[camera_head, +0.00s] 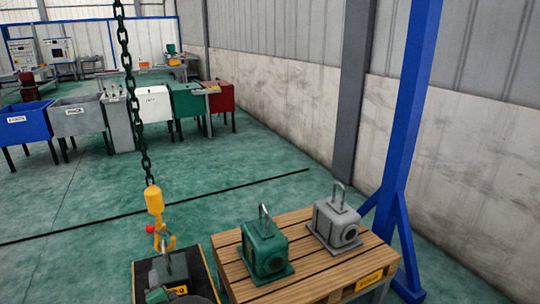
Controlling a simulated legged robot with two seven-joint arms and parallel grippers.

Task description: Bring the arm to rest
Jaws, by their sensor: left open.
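A chain (131,92) hangs down to a yellow hook block (154,201) with a red knob and a yellow hook (164,241). The hook is just above a dark grey part (174,268) on a black-topped stand (205,278); I cannot tell whether they touch. My right gripper is not in view.
A wooden pallet table (318,279) holds a green housing (264,248) and a grey housing (336,224), each with a lifting loop. A blue post (407,120) stands right of it. Blue (27,123), grey, white and red (222,97) bins stand behind. The green floor between is clear.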

